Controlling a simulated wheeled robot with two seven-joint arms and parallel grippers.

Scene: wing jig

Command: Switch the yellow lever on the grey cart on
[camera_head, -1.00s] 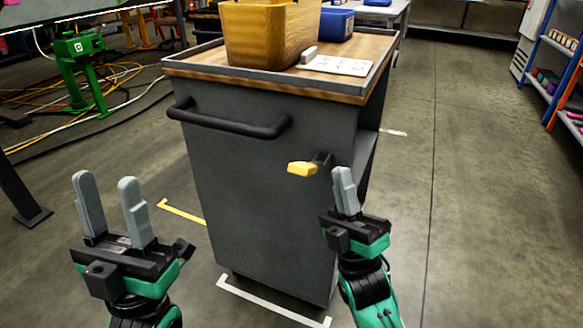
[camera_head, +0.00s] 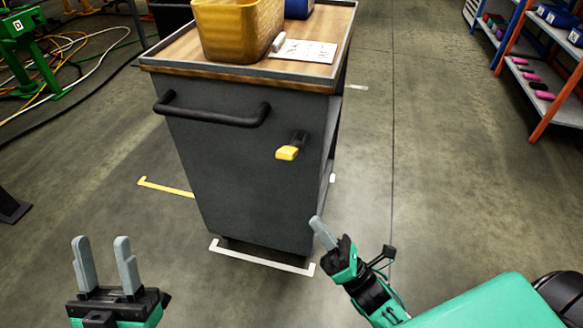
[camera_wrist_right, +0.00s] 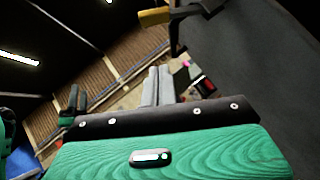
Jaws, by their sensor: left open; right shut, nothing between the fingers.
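The grey cart (camera_head: 235,170) stands ahead of me in the head view. Its yellow lever (camera_head: 287,153) is on the front panel at the upper right, with the yellow handle below and left of its dark mount. The lever's yellow end also shows at the top of the right wrist view (camera_wrist_right: 155,16). My right gripper (camera_head: 317,221) is shut and empty, below and slightly right of the lever and apart from it. Its closed fingers show in the wrist view (camera_wrist_right: 159,76). My left gripper (camera_head: 100,242) is open and empty, low at the left, away from the cart.
A black handle bar (camera_head: 212,112) crosses the cart's upper front. A yellow bin (camera_head: 237,30) and a white card (camera_head: 303,50) lie on its top. White floor tape (camera_head: 262,258) runs at the cart's foot. Shelving (camera_head: 540,85) stands at the far right. Floor right of the cart is clear.

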